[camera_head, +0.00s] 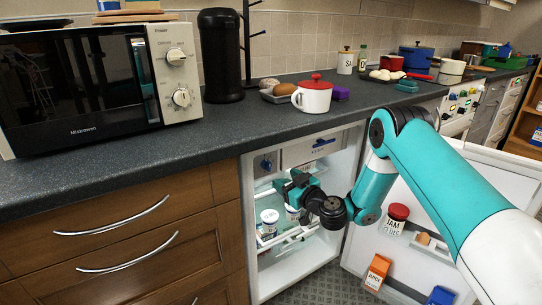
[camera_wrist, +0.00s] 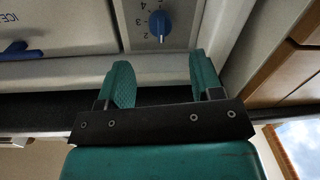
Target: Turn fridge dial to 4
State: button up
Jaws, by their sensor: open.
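The fridge (camera_head: 249,250) stands open under the counter. Its blue dial (camera_head: 267,163) is on a pale panel at the upper left inside, left of the ice compartment. In the wrist view the dial (camera_wrist: 159,23) is ahead of the fingers, with printed numbers around it, including a 2 and a 4. I cannot tell for sure which number it points to. My gripper (camera_head: 283,187) reaches into the fridge, just below and right of the dial. In the wrist view my gripper (camera_wrist: 162,82) is open and empty, its teal fingers apart from the dial.
The ice compartment (camera_wrist: 62,22) with its blue handle (camera_wrist: 20,49) is beside the dial. Jars stand on the shelf below my gripper, including a white one (camera_head: 269,222). The open fridge door (camera_head: 398,250) at right holds a jam jar (camera_head: 396,217) and an orange carton (camera_head: 377,271).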

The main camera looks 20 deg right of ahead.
aim_at(270, 168)
jog(key=p+x, duration=0.1)
jog(key=x, duration=0.7)
jog(key=shift+w, duration=0.25)
jog(key=c, duration=0.9)
